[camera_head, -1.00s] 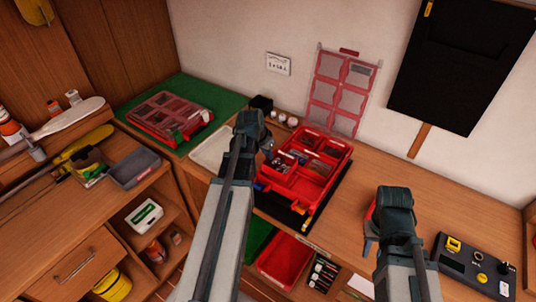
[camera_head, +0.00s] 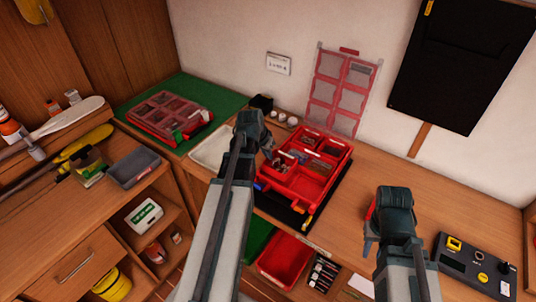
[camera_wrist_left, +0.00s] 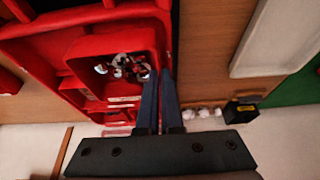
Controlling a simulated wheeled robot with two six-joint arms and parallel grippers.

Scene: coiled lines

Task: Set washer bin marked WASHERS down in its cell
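The washer bin (camera_wrist_left: 150,40) is a small red bin holding several small metal pieces, seen in the left wrist view. My left gripper (camera_wrist_left: 160,78) has its two dark fingers close together at the bin's right wall and appears shut on it. In the head view my left gripper (camera_head: 268,150) is at the left back of the open red case (camera_head: 308,205), with the bin (camera_head: 279,170) beside it. I cannot tell whether the bin rests in its cell or hangs just above. My right gripper (camera_head: 369,238) is over the bench to the right; its fingers are mostly hidden.
The case's clear, red-edged lid (camera_head: 340,92) stands up behind it. A closed red case (camera_head: 170,115) lies on a green mat (camera_head: 222,103). A pale tray (camera_head: 210,150) is left of my left gripper. A black control panel (camera_head: 470,268) is at the right.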

